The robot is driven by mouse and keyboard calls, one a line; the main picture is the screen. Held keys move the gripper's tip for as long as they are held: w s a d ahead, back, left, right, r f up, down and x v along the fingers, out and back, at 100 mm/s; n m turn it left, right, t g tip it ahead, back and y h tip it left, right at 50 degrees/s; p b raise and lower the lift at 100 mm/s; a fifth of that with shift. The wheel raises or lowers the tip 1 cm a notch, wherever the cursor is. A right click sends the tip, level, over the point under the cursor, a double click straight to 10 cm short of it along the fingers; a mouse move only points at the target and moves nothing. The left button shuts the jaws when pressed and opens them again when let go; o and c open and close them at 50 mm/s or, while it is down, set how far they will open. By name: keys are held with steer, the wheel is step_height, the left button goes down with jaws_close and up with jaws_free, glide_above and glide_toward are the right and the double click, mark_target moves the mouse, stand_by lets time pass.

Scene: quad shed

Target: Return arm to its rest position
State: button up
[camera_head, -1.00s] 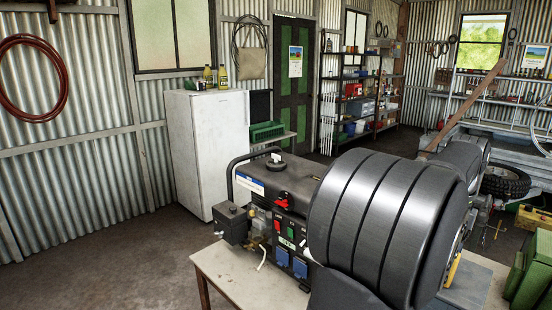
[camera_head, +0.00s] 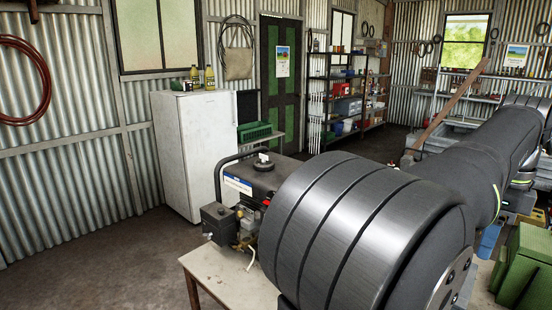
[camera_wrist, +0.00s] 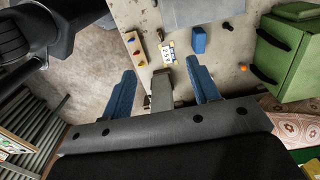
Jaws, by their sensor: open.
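My gripper (camera_wrist: 163,78) is open in the wrist view, its two blue fingers wide apart. It hangs above a pale tabletop (camera_wrist: 178,80). A grey upright piece shows between the fingers; I cannot tell whether it belongs to the gripper. I see nothing held. In the head view my dark arm fills the lower right and stretches off to the right edge. It hides part of the generator (camera_head: 262,176) and of the table (camera_head: 225,275). I cannot make out the gripper clearly there.
The wrist view shows a green box (camera_wrist: 287,50), a blue block (camera_wrist: 199,39), a number tag (camera_wrist: 168,52) and a strip with coloured knobs (camera_wrist: 137,47) on the tabletop. A white fridge (camera_head: 205,150) stands behind the generator. Floor at the left is clear.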

steer(key=w+a+f+n, duration=0.1)
steer(key=w+f+n, duration=0.35)
steer(key=w, duration=0.55)
steer(key=w+a+f+n, duration=0.1)
steer(key=w+f+n, duration=0.2)
steer(key=w+n, duration=0.5)
steer(key=w+a+f+n, duration=0.2)
steer(key=w+f+n, duration=0.15)
steer(key=w, duration=0.75)
steer(key=w+d+f+n, duration=0.1)
steer(key=w+d+f, duration=0.2)
steer(key=f, duration=0.6)
steer(key=shift+w+d+f+n, duration=0.25)
steer(key=shift+w+d+n, duration=0.05)
steer(key=shift+w, duration=0.2)
steer(key=shift+o, duration=0.5)
